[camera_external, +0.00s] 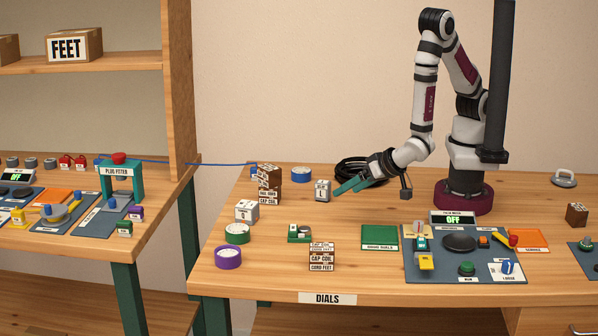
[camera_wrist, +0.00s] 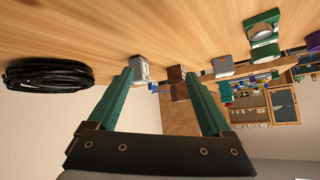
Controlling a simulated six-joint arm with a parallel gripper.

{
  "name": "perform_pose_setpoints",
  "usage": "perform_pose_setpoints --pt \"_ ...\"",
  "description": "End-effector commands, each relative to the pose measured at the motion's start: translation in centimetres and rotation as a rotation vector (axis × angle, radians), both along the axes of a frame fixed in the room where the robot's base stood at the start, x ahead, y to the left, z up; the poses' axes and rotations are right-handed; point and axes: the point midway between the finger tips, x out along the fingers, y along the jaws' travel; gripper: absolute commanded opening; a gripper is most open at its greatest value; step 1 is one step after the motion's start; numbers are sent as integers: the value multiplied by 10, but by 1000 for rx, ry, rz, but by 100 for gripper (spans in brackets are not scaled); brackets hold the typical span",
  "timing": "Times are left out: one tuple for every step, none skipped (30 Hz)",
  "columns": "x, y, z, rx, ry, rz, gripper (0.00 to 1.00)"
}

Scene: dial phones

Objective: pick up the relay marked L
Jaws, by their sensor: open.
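The relay marked L (camera_external: 321,190) is a small light grey block with a dark letter on a white label, upright on the wooden table. My gripper (camera_external: 347,187) is just to its right in the external view, with teal fingers pointing towards it. In the wrist view, a grey block that looks like this relay (camera_wrist: 140,66) shows near the tip of the left finger. My gripper (camera_wrist: 158,74) is open there, with nothing held between its fingers.
A coiled black cable (camera_external: 362,169) lies behind my gripper. A white block (camera_external: 246,211) and a green device (camera_external: 299,233) are nearer the front. Bare table lies in front of the relay.

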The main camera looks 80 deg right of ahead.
Motion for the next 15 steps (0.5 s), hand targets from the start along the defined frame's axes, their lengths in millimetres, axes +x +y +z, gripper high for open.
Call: perform_pose_setpoints --pt "-6 -10 -1 -113 -41 0 84" --pt "-9 -15 1 -175 -67 -1 84" --pt "-12 -21 5 -240 -96 -1 84" --pt "-14 -24 7 -278 -113 1 84" --pt "-15 -26 9 -308 -125 1 84" --pt "-14 -29 10 -333 -136 0 84" --pt "-12 -32 10 -344 -140 -1 84" --pt "-9 -36 9 -350 -142 -3 84" --pt "-2 -41 5 -351 -141 -5 84" --pt "4 -46 2 -350 -140 -7 84" --pt "11 -51 -1 -348 -141 -8 84" --pt "19 -58 -5 -349 -141 -7 84" --pt "25 -62 -9 -348 -140 -7 84" --pt "31 -66 -12 -347 -140 -8 84" --pt "39 -71 -15 -346 -141 -6 84"
